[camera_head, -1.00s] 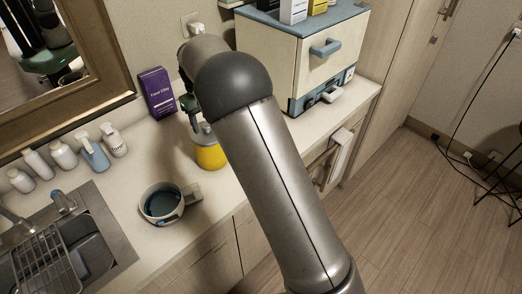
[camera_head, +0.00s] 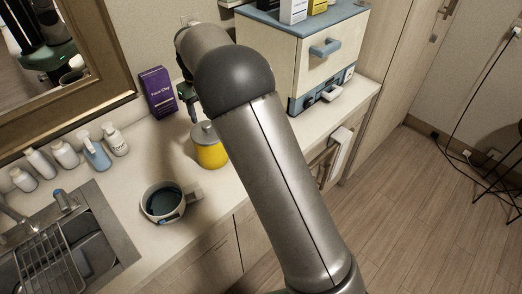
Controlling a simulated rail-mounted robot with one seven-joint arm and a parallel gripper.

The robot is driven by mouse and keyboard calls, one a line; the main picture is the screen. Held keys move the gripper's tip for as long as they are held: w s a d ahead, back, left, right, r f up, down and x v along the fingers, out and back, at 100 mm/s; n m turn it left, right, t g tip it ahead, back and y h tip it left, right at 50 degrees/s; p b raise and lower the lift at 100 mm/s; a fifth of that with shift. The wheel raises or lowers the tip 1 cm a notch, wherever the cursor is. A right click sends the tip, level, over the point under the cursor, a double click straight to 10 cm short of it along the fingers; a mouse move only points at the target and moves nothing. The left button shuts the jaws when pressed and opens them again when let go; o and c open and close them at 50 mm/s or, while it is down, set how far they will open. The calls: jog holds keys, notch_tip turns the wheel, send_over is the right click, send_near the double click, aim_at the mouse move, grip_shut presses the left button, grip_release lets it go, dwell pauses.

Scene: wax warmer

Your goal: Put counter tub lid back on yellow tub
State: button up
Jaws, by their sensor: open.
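The yellow tub (camera_head: 211,156) stands upright on the counter, left of my forearm. Its grey lid (camera_head: 204,133) sits on top of the tub, looks level and has a small knob. My gripper (camera_head: 194,118) is open just above and slightly left of the lid, apart from it and empty as far as I can see. It is small in view and the arm hides part of it.
A round wax warmer (camera_head: 164,202) stands front left of the tub. A purple box (camera_head: 158,92) is behind it by the wall. A cream cabinet (camera_head: 300,60) stands to the right. Several bottles (camera_head: 67,153) and a sink (camera_head: 75,240) are at left.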

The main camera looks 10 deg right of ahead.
jog(key=shift+r, duration=1.55)
notch_tip(320, 180, up, 18)
jog(key=f, duration=0.1)
jog(key=s+d+f+n+b, duration=0.1)
jog(key=s+d+n, duration=0.45)
jog(key=d, duration=0.25)
jog(key=s+d+f+n+b, duration=0.1)
jog(key=s+d+f+n, duration=0.2)
jog(key=s+f+n, duration=0.4)
jog(key=s+d+f+n+b, duration=0.1)
jog(key=s+d+f+n, duration=0.2)
jog(key=s+f+n, duration=0.4)
jog(key=s+d+f+n+t+b, duration=0.1)
jog(key=s+d+f+n, duration=0.3)
jog(key=s, duration=1.2)
notch_tip(320, 180, down, 4)
jog(key=n, duration=0.6)
jog(key=shift+s+r, duration=0.25)
jog(key=shift+s, duration=0.15)
jog(key=shift+a, duration=0.1)
